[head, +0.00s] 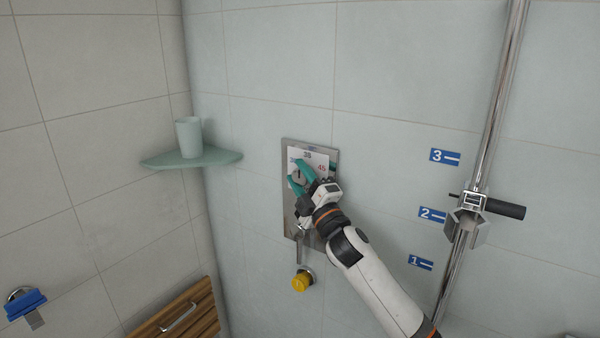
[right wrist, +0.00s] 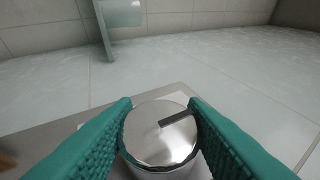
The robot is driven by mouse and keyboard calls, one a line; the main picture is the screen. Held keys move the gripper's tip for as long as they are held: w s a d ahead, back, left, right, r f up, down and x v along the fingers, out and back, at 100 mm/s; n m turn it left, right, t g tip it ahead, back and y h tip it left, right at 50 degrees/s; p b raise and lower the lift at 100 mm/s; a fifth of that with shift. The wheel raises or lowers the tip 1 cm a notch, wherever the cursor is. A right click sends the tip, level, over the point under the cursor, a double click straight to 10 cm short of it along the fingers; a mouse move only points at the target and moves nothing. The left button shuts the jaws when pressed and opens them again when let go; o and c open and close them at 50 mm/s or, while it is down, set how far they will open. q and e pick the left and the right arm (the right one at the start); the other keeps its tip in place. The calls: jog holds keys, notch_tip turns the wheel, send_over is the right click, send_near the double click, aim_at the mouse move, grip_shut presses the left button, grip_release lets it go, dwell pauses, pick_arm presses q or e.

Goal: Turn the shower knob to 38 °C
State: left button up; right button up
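The shower knob (right wrist: 158,138) is a round, shiny metal knob with a dark pointer line on its face. In the right wrist view it sits between the two teal fingers of my right gripper (right wrist: 160,118), which press against its sides. In the head view my right gripper (head: 298,176) reaches the knob on a metal wall plate (head: 290,222). The white dial label (head: 308,155) shows 38 at the top, a red 45 at the right and a blue mark at the left. The fingers hide much of the knob, so I cannot read its setting. My left gripper is out of view.
A lever (head: 299,247) and a yellow knob (head: 301,281) are below my gripper. A corner shelf (head: 190,160) with a cup (head: 188,137) is left. A rail (head: 492,110) with a holder (head: 468,222) and numbered blue labels is right. A wooden seat (head: 180,318) is lower left.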

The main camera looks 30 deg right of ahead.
jog(key=o, duration=0.4)
jog(key=shift+r, duration=0.35)
jog(key=shift+o, duration=0.2)
jog(key=shift+f, duration=0.1)
jog(key=shift+f, duration=0.1)
jog(key=shift+s+f, duration=0.2)
jog(key=shift+s, duration=0.1)
jog(key=b+v, duration=0.4)
jog(key=v, duration=0.7)
jog(key=shift+s+r, duration=0.2)
jog(key=shift+s, duration=0.1)
